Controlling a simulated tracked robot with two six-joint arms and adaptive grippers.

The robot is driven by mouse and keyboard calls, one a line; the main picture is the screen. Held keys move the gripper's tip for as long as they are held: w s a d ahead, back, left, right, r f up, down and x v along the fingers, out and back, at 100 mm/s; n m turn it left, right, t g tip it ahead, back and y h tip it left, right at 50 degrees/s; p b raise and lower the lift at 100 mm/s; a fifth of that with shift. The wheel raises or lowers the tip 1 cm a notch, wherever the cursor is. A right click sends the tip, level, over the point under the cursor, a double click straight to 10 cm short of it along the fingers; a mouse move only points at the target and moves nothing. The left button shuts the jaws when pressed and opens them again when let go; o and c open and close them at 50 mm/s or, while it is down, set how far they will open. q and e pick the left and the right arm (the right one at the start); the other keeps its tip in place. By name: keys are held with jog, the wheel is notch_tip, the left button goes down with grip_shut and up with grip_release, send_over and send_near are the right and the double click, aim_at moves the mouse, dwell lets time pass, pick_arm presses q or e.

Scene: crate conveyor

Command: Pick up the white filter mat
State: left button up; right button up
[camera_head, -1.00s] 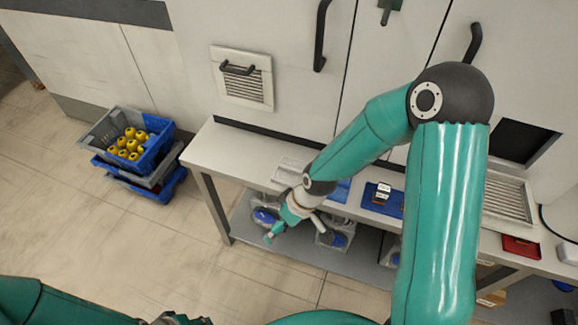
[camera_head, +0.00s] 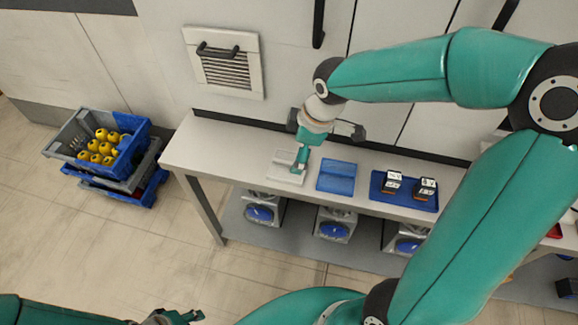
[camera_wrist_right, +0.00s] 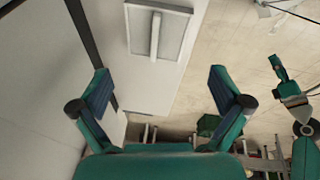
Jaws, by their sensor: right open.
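The white filter mat (camera_head: 284,168) lies flat on the left part of the workbench, left of a blue mat. In the right wrist view it shows as a pale framed rectangle (camera_wrist_right: 174,34) with a raised strip along its middle. My right gripper (camera_head: 303,158) is above the bench by the mat's right side and covers part of it. In the right wrist view its two fingers (camera_wrist_right: 161,88) are wide apart with nothing between them, and the mat lies ahead of them. My left gripper (camera_head: 182,317) is at the bottom edge, partly cut off; its opening is unclear.
The blue mat (camera_head: 337,177) and a blue tray (camera_head: 384,196) with two small boxed items are on the workbench (camera_head: 226,150). Several boxes with blue discs stand on the lower shelf. Stacked crates (camera_head: 125,160) with yellow items stand on the floor at left. A wall backs the bench.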

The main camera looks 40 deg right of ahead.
aim_at(287, 169)
jog(key=x, duration=0.3)
jog(key=shift+f, duration=0.1)
jog(key=shift+a+b+x, duration=0.15)
jog(key=shift+b+x, duration=0.15)
jog(key=shift+x, duration=1)
jog(key=shift+a+b+x, duration=0.15)
jog(key=shift+b+x, duration=0.15)
jog(key=shift+x, duration=1)
jog(key=shift+s, duration=0.1)
jog(key=c, duration=1.4)
